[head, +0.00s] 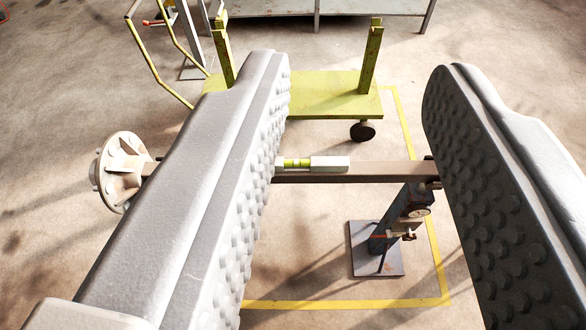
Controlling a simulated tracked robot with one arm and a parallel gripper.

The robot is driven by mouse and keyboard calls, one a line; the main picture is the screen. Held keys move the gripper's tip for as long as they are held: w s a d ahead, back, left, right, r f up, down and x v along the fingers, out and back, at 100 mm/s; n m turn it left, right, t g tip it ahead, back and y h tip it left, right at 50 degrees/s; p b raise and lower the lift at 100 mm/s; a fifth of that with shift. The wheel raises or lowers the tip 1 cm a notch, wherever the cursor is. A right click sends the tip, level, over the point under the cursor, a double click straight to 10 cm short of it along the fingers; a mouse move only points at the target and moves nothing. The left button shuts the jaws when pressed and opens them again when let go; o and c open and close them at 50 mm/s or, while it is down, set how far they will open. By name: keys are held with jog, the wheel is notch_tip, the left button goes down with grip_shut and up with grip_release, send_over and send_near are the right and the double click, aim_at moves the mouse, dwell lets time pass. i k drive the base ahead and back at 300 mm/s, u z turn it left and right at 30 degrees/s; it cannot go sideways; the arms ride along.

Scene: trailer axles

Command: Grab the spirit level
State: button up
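The spirit level (328,163), a short pale bar with a yellow-green vial section at its left, lies on top of the brown axle beam (350,176). My gripper (352,85) is open, its two large grey studded fingers spread wide. In the picture the level shows between the fingers, nearer the left one, with a gap to the right one. The left finger hides part of the beam and may hide the level's left end. Nothing is held between the fingers.
A wheel hub (122,172) ends the beam at left. A dark stand (385,240) supports its right part. A yellow-green cart (320,95) with two uprights stands behind. A grey bench (330,8) is at the back.

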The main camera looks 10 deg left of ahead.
aim_at(315, 164)
jog(key=k, duration=1.05)
jog(key=z, duration=0.6)
jog(key=i, duration=2.1)
jog(key=u, duration=0.35)
